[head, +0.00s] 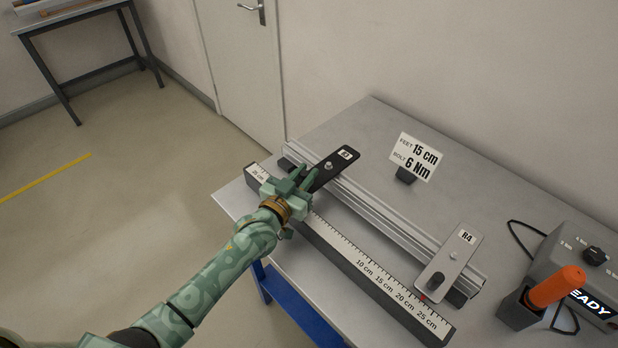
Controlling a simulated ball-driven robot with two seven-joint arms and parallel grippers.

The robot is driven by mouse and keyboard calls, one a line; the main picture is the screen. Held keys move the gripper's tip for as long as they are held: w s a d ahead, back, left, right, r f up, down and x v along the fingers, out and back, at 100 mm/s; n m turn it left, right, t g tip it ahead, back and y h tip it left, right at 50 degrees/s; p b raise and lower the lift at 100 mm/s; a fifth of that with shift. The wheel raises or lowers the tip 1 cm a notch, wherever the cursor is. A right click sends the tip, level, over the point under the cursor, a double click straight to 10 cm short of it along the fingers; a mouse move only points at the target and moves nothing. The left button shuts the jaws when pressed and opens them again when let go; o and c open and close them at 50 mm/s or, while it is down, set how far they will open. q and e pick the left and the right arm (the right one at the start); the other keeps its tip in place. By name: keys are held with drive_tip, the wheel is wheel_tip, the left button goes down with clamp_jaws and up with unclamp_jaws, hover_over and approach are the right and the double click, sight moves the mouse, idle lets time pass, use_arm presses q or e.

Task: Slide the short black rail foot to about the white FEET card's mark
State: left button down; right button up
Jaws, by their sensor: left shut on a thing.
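The short black rail foot (322,177), with a white label and a bolt, lies across the left part of the silver rail (372,207). My left gripper (306,182) is shut on its near end, hiding that part and some of the scale. The ruler bar (347,252) runs along the table's front, with 10, 15, 20 and 25 cm readable to the right of the gripper. The white FEET card (415,157) reads "FEET 15 cm, BOLT 6 Nm" and stands behind the rail. My right gripper is not in view.
A silver foot marked R4 (455,255) sits across the rail's right end, with a small red spot by its near end. An orange-handled tool (556,287) stands in a black holder beside a grey box (577,262) with a knob and cable. The table behind the rail is mostly clear.

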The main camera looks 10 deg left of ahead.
use_arm(q)
drive_tip(key=shift+w+a+f, duration=0.1)
drive_tip(key=shift+w+a, duration=0.35)
drive_tip(key=shift+a, duration=0.3)
drive_tip(key=c, duration=1.3)
unclamp_jaws()
drive_tip(key=shift+c, duration=0.2)
drive_tip(key=p+v, duration=0.2)
drive_tip(key=v, duration=1.4)
drive_tip(key=shift+s+p, duration=0.25)
drive_tip(key=shift+p, duration=0.05)
drive_tip(key=shift+d, duration=0.1)
